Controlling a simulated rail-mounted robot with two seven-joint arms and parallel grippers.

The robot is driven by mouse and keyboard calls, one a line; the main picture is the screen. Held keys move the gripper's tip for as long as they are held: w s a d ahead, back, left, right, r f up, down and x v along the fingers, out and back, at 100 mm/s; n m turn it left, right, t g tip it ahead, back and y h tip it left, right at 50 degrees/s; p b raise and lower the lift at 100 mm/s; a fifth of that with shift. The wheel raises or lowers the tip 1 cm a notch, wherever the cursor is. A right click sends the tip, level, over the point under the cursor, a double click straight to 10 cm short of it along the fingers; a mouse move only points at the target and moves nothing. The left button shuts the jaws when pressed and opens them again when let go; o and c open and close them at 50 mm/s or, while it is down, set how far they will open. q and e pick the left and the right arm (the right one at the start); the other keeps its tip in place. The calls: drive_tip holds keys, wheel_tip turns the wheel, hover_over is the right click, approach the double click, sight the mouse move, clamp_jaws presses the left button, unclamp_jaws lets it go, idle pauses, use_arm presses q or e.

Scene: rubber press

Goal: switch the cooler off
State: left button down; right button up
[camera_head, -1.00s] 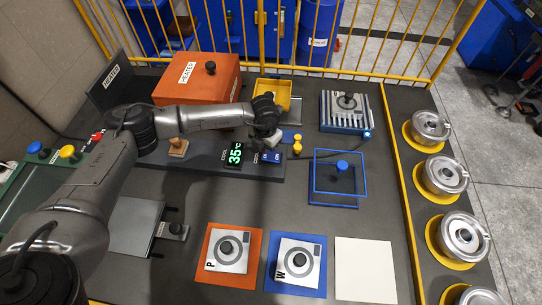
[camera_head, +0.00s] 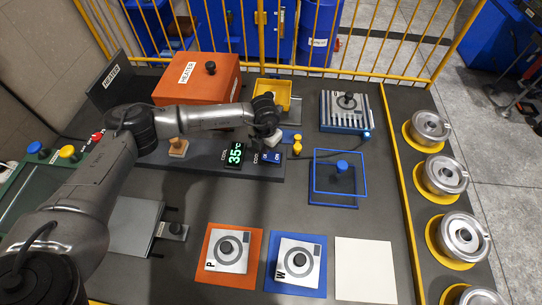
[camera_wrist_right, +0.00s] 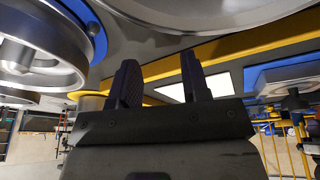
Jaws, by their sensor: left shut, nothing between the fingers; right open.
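A finned blue and silver unit (camera_head: 346,125), which looks like the cooler, stands at the back right with a small lit blue lamp (camera_head: 366,134) at its corner. The dark control panel (camera_head: 210,160) has a green 35° display (camera_head: 235,153) and, to its right, a blue switch (camera_head: 271,157) beside a small label. My left gripper (camera_head: 275,138) is shut and empty, just above and behind the switch; I cannot tell whether it touches. My right gripper (camera_wrist_right: 160,85) is open and empty in the right wrist view, close to metal pots; it is not seen in the head view.
An orange heater box (camera_head: 197,78) and a yellow tray (camera_head: 285,92) stand behind the panel. A yellow knob (camera_head: 297,144) and blue wire frame (camera_head: 340,172) stand right of it. Lidded metal pots (camera_head: 440,175) line the right edge.

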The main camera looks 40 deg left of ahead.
drive_tip(key=shift+a, duration=0.1)
idle(0.3)
use_arm(q)
drive_tip(key=shift+f+b, duration=0.3)
drive_tip(key=shift+f, duration=0.2)
use_arm(e)
drive_tip(key=shift+f, duration=0.3)
use_arm(q)
drive_tip(key=shift+f+b, duration=0.55)
drive_tip(key=shift+f, duration=0.35)
use_arm(e)
drive_tip(key=shift+f, duration=0.55)
use_arm(q)
drive_tip(key=shift+r+p, duration=0.4)
drive_tip(key=shift+r, duration=0.05)
use_arm(e)
drive_tip(key=shift+r, duration=0.4)
use_arm(q)
drive_tip(key=shift+r+p, duration=2.55)
drive_tip(key=shift+r, duration=0.55)
use_arm(e)
wheel_tip(320, 180, up, 5)
